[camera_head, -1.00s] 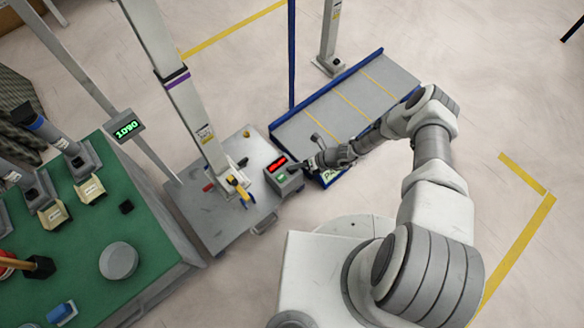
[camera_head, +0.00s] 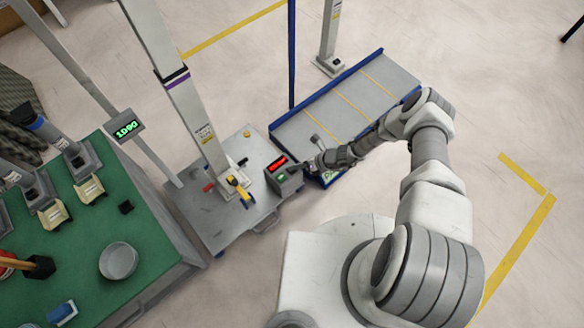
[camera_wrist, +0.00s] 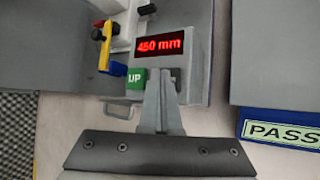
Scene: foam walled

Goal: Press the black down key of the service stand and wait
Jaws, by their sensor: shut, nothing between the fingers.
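The service stand is a pale column (camera_head: 185,100) with a purple band on a grey base plate (camera_head: 250,150). Its grey control box (camera_head: 284,178) has a red display, reading 450 mm in the wrist view (camera_wrist: 160,45). A green UP key (camera_wrist: 134,79) shows left of my fingertips. My gripper (camera_head: 308,165) is shut and empty at the box. In the wrist view its fingertips (camera_wrist: 160,74) overlap the box's front; I cannot tell whether they touch it.
A green-topped bench (camera_head: 85,230) with fixtures and a round grey container (camera_head: 118,261) stands left. A blue-edged grey platform (camera_head: 345,105) lies behind my gripper, with a PASS label (camera_wrist: 280,132). A yellow-handled part (camera_wrist: 104,45) sits by the column. Floor at right is clear.

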